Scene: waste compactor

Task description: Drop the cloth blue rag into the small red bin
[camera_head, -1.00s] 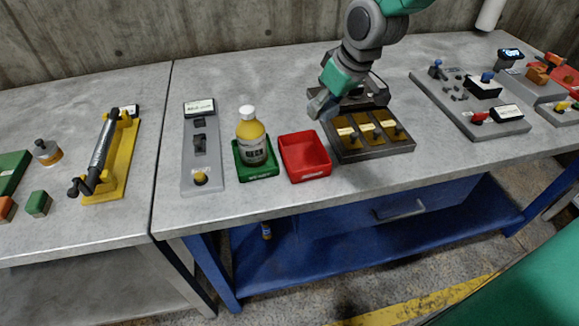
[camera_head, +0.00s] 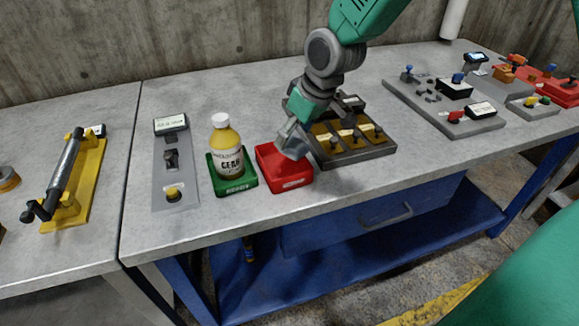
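The small red bin (camera_head: 286,184) stands on the grey workbench, just right of the green bin. My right gripper (camera_head: 292,142) points down over the red bin's back right part and hides much of its inside. Its fingers are small and partly hidden, so I cannot tell whether they are open or shut. No blue rag can be made out in the head view. My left gripper is not in view.
A yellow bottle (camera_head: 227,155) stands in the green bin (camera_head: 236,188), close left of the red bin. A dark tray with yellow plates (camera_head: 349,138) lies close right. A grey switch panel (camera_head: 174,180) is further left. The bench front is clear.

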